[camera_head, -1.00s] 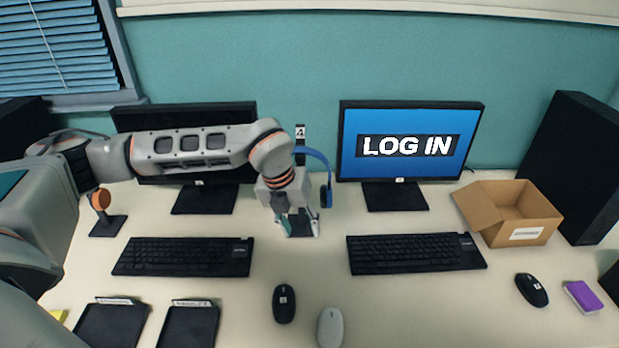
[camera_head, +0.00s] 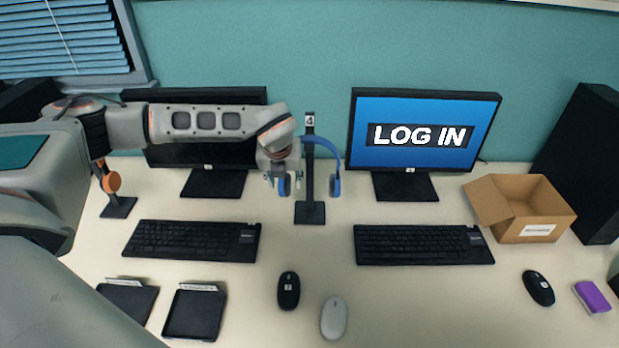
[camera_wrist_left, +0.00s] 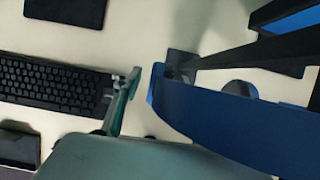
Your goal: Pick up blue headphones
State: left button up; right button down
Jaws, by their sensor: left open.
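The blue headphones (camera_head: 331,148) hang on a black stand (camera_head: 310,180) tagged 4, between the two monitors. One ear cup shows right of the post and the other left of it. My left gripper (camera_head: 284,181) is open, pointing down, just left of the post. In the head view its fingers straddle the left ear cup; I cannot tell whether they touch it. In the left wrist view the blue band (camera_wrist_left: 225,115) crosses close to the camera, beside one finger (camera_wrist_left: 121,101). My right gripper is not in view.
An orange headset (camera_head: 112,182) on a stand is at the left. Monitors stand behind, with keyboards (camera_head: 191,240) in front. Black trays (camera_head: 195,313), mice (camera_head: 289,290), an open cardboard box (camera_head: 535,205) and a purple item (camera_head: 592,297) surround. The desk between the keyboards is clear.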

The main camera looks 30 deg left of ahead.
pick_arm(q)
jog(key=shift+f, duration=0.1)
grip_shut()
